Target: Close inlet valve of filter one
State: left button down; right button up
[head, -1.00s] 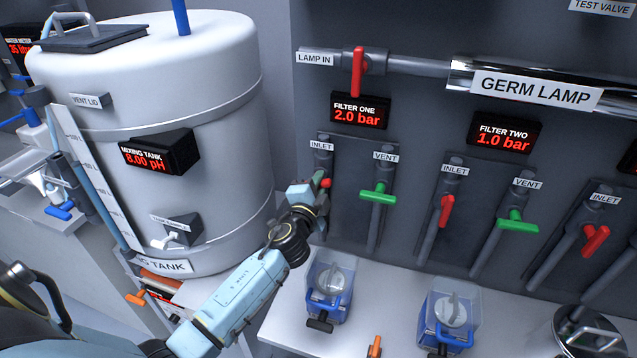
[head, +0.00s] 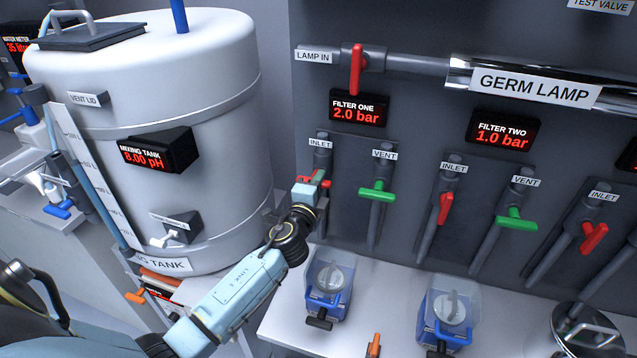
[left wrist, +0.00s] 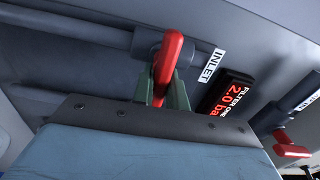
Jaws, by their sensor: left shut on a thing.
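The filter one inlet valve has a red handle (head: 326,183) on a grey vertical pipe under the INLET label (head: 320,143). My left gripper (head: 313,181) is shut on this handle and hides part of it in the head view. In the left wrist view the red handle (left wrist: 168,55) sits between the two green fingers (left wrist: 163,92). There it points away from the valve body, roughly across the pipe. The filter one display (head: 358,108) reads 2.0 bar. My right gripper is not in view.
The green filter one vent handle (head: 377,194) is close on the right, set crosswise. The mixing tank (head: 160,110) stands close on the left. A blue dosing container (head: 330,290) is on the white counter below. The red lamp-in handle (head: 357,70) is above.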

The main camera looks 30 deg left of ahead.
pick_arm(q)
jog(key=c, duration=1.4)
grip_release()
jog(key=shift+s, duration=0.1)
jog(key=b+v, duration=0.1)
jog(key=v, duration=1.2)
jog(key=shift+s+a, duration=0.1)
jog(key=shift+s, duration=0.1)
